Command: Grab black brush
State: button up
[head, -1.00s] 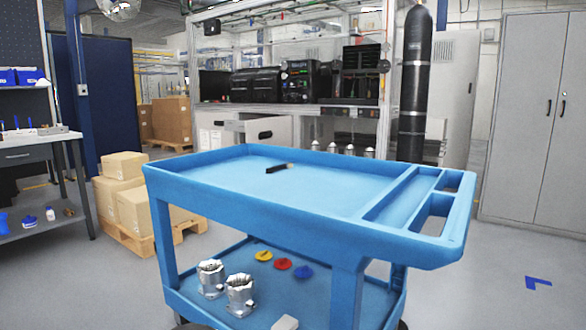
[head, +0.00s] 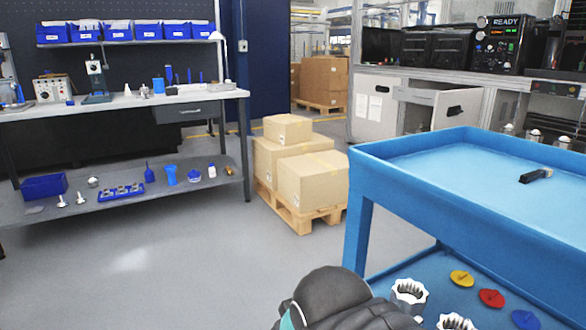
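A small dark object, which looks like the black brush (head: 536,175), lies on the top tray of the blue cart (head: 420,210) at the right of the head view. It lies flat and nothing touches it. A dark grey link of my arm with a teal band shows at the bottom edge, in front of the cart's lower shelf. My gripper's fingers are not in view.
Metal housings (head: 409,294) and yellow, red (head: 491,298) and blue discs sit on the cart's lower shelf. Boxes on a pallet (head: 305,215) stand left of the cart. A workbench (head: 120,105) is at the left. The floor between is clear.

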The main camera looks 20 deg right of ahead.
aim_at(544, 172)
jog(key=i, duration=3)
jog(key=z, duration=3.9)
